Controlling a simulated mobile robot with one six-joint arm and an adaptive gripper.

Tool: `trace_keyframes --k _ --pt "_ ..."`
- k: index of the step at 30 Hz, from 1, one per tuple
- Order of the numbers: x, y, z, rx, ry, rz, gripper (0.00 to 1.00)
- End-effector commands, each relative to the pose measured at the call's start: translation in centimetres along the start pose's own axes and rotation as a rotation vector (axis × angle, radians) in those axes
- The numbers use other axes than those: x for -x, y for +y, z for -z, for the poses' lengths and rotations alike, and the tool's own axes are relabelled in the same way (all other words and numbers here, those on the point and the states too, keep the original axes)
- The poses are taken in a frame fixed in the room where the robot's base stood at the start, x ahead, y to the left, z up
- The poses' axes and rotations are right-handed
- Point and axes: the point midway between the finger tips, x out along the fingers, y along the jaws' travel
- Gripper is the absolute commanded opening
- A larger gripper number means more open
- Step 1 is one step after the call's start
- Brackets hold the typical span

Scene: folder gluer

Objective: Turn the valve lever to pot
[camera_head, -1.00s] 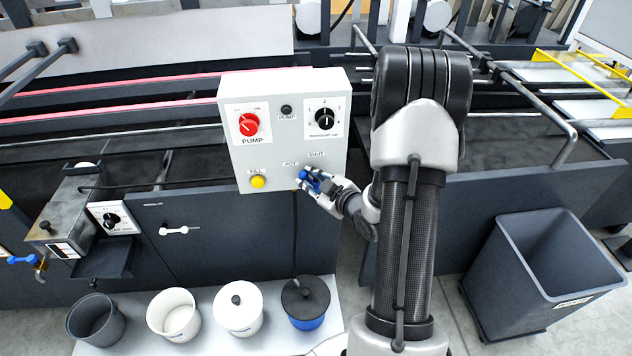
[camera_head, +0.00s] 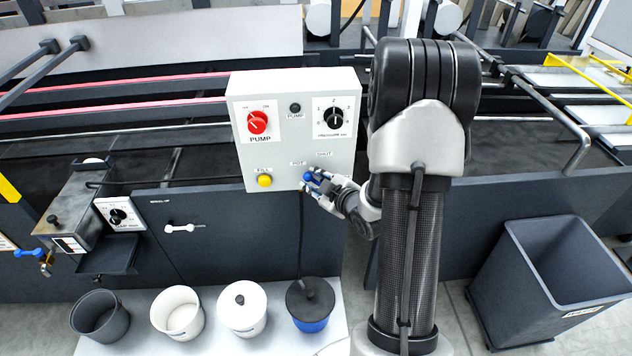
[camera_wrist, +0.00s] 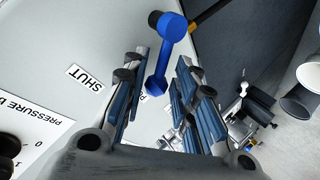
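The blue valve lever (camera_head: 309,178) is at the lower right of the grey control box (camera_head: 290,150), below the POT and SHUT labels. In the wrist view the lever (camera_wrist: 163,62) runs from its round hub down to a knob beside a partly hidden label starting with P. The SHUT label (camera_wrist: 87,77) is clear of it, to the left. My gripper (camera_head: 320,187) is at the lever. In the wrist view my gripper (camera_wrist: 163,75) is open, with one finger on each side of the lever. I cannot tell whether either finger touches it.
A grey bin (camera_head: 550,275) is at right.

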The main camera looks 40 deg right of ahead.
Motion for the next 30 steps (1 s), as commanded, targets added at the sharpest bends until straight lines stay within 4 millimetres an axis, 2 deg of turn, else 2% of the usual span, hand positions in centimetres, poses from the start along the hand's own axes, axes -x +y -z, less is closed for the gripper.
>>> trace_keyframes --k 5,15,17,24,30 --pt "0.0 0.0 0.0 -0.001 0.001 0.000 0.40" --pt "0.4 0.0 0.0 -0.002 0.001 -0.001 0.40" --pt "1.0 0.1 0.0 -0.001 0.001 -0.002 0.40" --pt "5.0 0.1 0.0 -0.001 -0.001 -0.003 0.40" --pt "7.2 0.1 0.0 -0.001 0.000 -0.002 0.40"
